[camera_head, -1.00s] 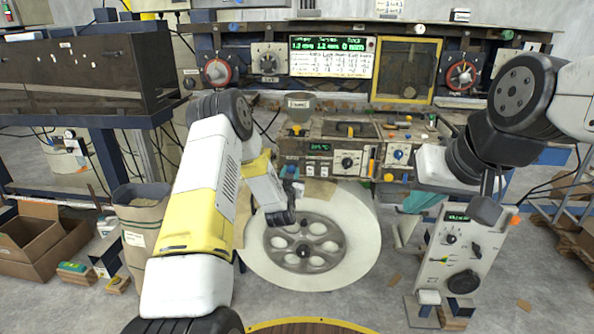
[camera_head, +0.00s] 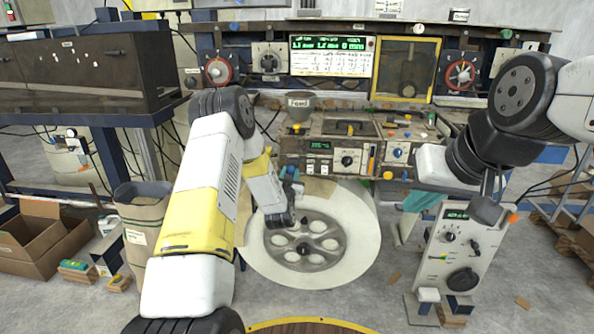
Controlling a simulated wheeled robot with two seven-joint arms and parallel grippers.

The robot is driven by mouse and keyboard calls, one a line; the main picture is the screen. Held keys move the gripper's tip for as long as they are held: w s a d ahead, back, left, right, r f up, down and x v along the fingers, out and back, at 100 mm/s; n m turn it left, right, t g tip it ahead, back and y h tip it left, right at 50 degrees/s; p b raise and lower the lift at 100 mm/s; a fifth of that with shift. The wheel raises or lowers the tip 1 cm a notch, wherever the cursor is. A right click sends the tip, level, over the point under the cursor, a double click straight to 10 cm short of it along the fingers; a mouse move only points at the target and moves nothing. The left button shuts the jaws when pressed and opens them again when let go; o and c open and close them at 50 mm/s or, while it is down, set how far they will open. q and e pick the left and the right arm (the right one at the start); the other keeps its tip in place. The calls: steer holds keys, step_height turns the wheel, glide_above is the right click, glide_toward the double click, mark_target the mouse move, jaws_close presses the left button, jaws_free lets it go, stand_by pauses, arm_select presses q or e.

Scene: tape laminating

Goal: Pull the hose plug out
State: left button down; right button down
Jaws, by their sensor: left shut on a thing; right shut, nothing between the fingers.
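My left gripper (camera_head: 291,196) is in front of the machine bench, above the upper part of the large pale reel (camera_head: 357,243). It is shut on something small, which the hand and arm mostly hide. A small blue part (camera_head: 291,172) shows just above the gripper, close to the bench front. I cannot make out the hose plug or its socket clearly. My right gripper (camera_head: 487,210) is shut and empty, pointing down at the right, in front of the grey control box (camera_head: 460,250).
The bench (camera_head: 345,160) with knobs and a feed hopper (camera_head: 300,104) stands behind the reel. A sack bin (camera_head: 145,212) and cardboard boxes (camera_head: 40,245) are at the left. A round wooden top edge (camera_head: 308,328) is at the bottom.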

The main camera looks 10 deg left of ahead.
arm_select(q)
steer(key=c, duration=1.1)
jaws_free()
steer(key=shift+s, duration=0.1)
steer(key=shift+o, duration=0.2)
steer(key=s, duration=0.7)
steer(key=shift+s, duration=0.4)
steer(key=s+r+g+h, duration=0.1)
steer(key=s+r+g, duration=0.25)
steer(key=r, duration=0.55)
steer(key=s+r+g+h, duration=0.1)
steer(key=s+r+g, duration=0.1)
steer(key=s+r, duration=0.5)
steer(key=s+r+g, duration=0.3)
steer(key=s, duration=1)
steer(key=s+r+n+g, duration=0.1)
steer(key=s+r+g, duration=0.2)
steer(key=s, duration=1.1)
steer(key=shift+s+a+r+h, duration=0.25)
steer(key=shift+a+h, duration=0.05)
